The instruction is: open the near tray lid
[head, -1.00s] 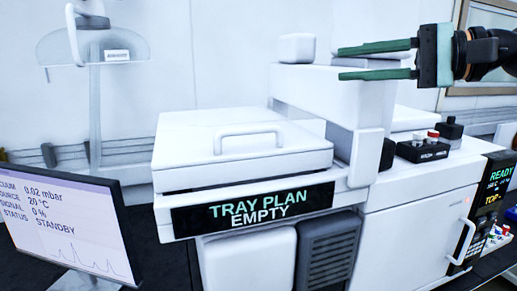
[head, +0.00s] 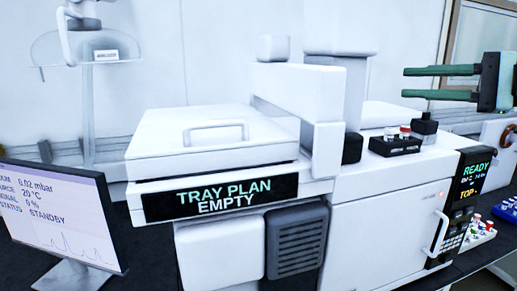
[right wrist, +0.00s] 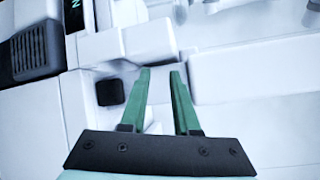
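The near tray lid (head: 205,142) is a flat white cover with a raised loop handle (head: 216,131). It lies shut over the tray housing, above a black sign (head: 222,196) reading "TRAY PLAN EMPTY". My right gripper (head: 405,83) has long green fingers, parallel and apart, with nothing between them. It is in the air at the upper right, well to the right of the lid and touching nothing in the head view. Its fingers also show in the right wrist view (right wrist: 161,75), with a gap between them. My left gripper is not in view.
A white arm-like housing (head: 300,105) rises right of the lid. A black vial rack (head: 395,146) with capped vials sits on the machine's top. A monitor (head: 60,218) stands at the left front. A door handle (head: 440,234) sticks out at the lower right.

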